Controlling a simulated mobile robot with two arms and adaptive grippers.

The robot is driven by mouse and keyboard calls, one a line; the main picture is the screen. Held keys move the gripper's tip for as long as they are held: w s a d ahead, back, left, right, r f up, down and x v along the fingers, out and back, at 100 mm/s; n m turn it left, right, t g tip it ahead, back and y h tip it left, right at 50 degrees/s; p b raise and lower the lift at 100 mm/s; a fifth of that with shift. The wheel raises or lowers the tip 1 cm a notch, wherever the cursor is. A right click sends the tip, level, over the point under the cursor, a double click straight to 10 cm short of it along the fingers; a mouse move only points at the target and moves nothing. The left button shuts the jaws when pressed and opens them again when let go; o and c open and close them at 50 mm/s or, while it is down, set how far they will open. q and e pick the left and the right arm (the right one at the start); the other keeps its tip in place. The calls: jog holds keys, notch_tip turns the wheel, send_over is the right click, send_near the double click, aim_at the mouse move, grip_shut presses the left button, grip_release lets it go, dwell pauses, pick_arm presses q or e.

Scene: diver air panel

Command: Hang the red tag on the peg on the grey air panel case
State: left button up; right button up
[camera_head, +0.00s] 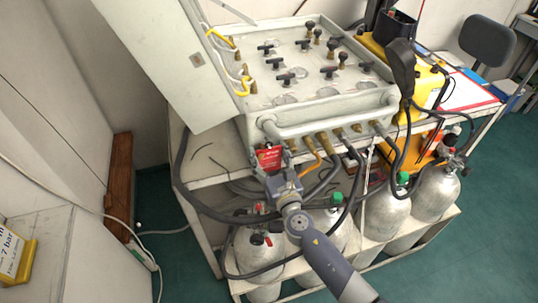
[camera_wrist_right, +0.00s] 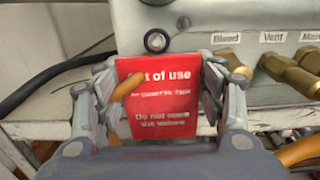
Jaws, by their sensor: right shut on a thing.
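The red tag (camera_head: 269,158), with white "out of use" lettering, is upright in front of the grey air panel case (camera_head: 325,110), near its lower left front corner. My right gripper (camera_head: 273,175) is shut on the tag. In the right wrist view the tag (camera_wrist_right: 165,105) sits between the two fingers of the gripper (camera_wrist_right: 160,78). A black ring (camera_wrist_right: 155,41) with a pale centre shows at the tag's top edge. A dark round part (camera_wrist_right: 157,2) above it is cut off by the picture edge; I cannot tell if it is the peg. My left gripper is not in view.
Brass fittings (camera_wrist_right: 292,75) and hoses line the case front right of the tag. The case's open lid (camera_head: 165,55) stands at left. Silver cylinders (camera_head: 385,215) stand on the lower shelf. A yellow case (camera_head: 430,85) sits at right.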

jog(key=shift+f, duration=0.25)
dwell(0.4)
jog(key=o, duration=1)
jog(key=shift+c, duration=0.2)
jog(key=shift+d, duration=0.1)
jog(key=shift+s+d+f, duration=0.1)
jog(key=shift+s, duration=0.35)
jog(key=v, duration=1.1)
